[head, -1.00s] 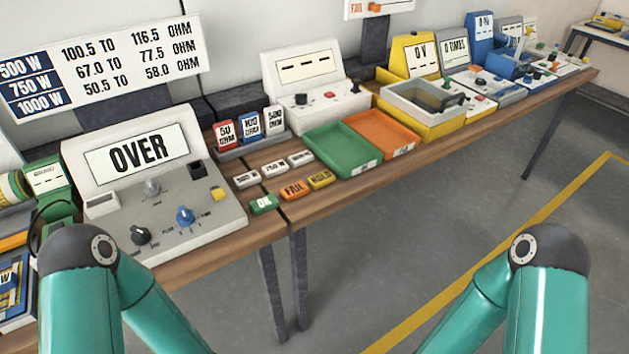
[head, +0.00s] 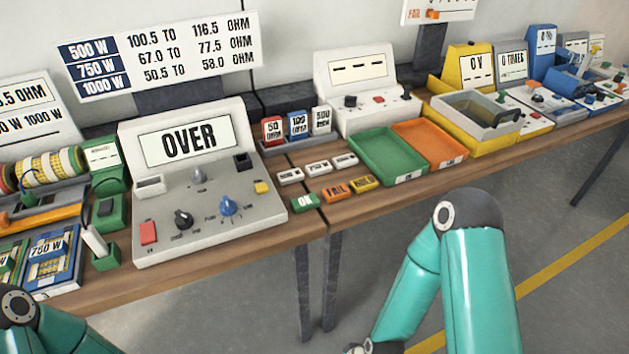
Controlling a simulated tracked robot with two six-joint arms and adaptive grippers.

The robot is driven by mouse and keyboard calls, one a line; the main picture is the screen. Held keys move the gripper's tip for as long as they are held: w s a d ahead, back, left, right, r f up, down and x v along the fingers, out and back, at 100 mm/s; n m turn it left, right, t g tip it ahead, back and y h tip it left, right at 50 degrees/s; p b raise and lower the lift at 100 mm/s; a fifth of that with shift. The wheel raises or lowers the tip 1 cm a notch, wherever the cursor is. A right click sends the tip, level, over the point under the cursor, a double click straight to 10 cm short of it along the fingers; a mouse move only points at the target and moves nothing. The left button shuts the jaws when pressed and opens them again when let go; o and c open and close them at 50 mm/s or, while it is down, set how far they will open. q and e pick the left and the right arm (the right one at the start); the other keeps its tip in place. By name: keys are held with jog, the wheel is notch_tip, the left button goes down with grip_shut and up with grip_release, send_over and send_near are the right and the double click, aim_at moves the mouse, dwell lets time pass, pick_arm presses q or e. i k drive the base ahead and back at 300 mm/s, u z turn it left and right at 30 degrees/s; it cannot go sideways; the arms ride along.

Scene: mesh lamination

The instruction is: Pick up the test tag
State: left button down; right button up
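Several small tags lie on the bench front. I cannot tell which of them is the test tag. The green OK tag (head: 306,202), orange FAIL tag (head: 336,193) and yellow HOLD tag (head: 364,183) form the front row. Three white tags lie behind them, including the 750 W tag (head: 319,168). A white slanted piece (head: 94,240) stands in a green holder (head: 106,258) left of the OVER meter (head: 190,138). Neither gripper shows; only my arm links are in the lower left and lower right.
A green tray (head: 389,158) and an orange tray (head: 432,147) sit right of the tags. Red, blue and white ohm blocks stand behind them. A narrow gap splits the bench near the OK tag. Floor is open in front.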

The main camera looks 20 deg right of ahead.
aim_at(360, 185)
jog(key=z, duration=1.2)
jog(key=i, duration=0.15)
jog(key=u, duration=2.55)
jog(key=i, duration=0.15)
jog(key=u, duration=1.1)
jog(key=k, duration=2)
jog(key=u, duration=1.65)
jog(key=i, duration=0.1)
jog(key=z, duration=3.3)
jog(key=i, duration=1.05)
